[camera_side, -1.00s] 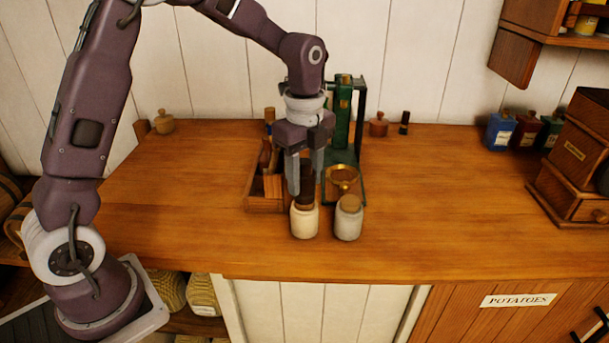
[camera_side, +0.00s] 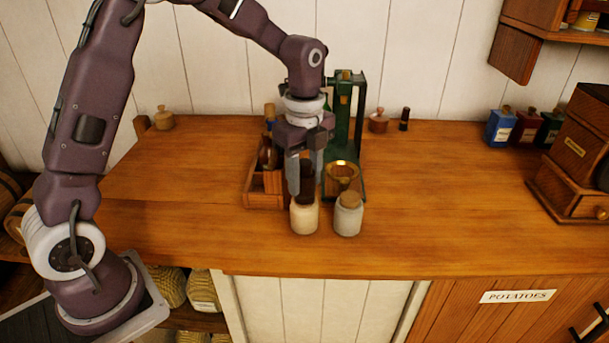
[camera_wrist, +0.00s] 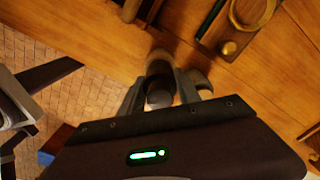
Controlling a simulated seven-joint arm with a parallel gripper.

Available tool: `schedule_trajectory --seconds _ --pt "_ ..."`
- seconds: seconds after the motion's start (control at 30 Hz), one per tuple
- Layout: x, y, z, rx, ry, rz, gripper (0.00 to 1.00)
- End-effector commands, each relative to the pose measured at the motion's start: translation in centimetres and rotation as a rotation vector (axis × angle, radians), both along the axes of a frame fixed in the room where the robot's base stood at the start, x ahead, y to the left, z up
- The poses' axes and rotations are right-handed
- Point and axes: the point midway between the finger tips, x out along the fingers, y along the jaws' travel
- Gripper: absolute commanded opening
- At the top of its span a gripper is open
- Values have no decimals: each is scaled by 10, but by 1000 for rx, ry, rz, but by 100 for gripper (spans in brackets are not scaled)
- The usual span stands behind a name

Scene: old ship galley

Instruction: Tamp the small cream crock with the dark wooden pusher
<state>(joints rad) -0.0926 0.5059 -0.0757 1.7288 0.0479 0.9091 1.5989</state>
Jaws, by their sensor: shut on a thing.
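The small cream crock (camera_side: 304,217) stands upright near the front of the wooden counter, its mouth facing up. My gripper (camera_side: 306,180) is directly above it, pointing down, and is shut on the dark wooden pusher (camera_side: 308,169). The pusher is upright and its lower end is at the crock's mouth. The fingers and the rim hide how deep it reaches. In the wrist view the pusher's round end (camera_wrist: 160,98) shows between the fingers.
A grey crock with a cork lid (camera_side: 348,216) stands close to the right. Behind are a green stand (camera_side: 359,125) with a brass ring (camera_side: 342,171) and a wooden caddy (camera_side: 263,201) with bottles.

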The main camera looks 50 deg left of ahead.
Motion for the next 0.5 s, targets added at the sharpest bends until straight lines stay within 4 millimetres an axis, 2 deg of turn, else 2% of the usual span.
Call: schedule_trajectory --seconds 0.23,0.5 --pt "0 0 3 0 -1 0 0" --pt "1 0 31 0 -3 1 0"
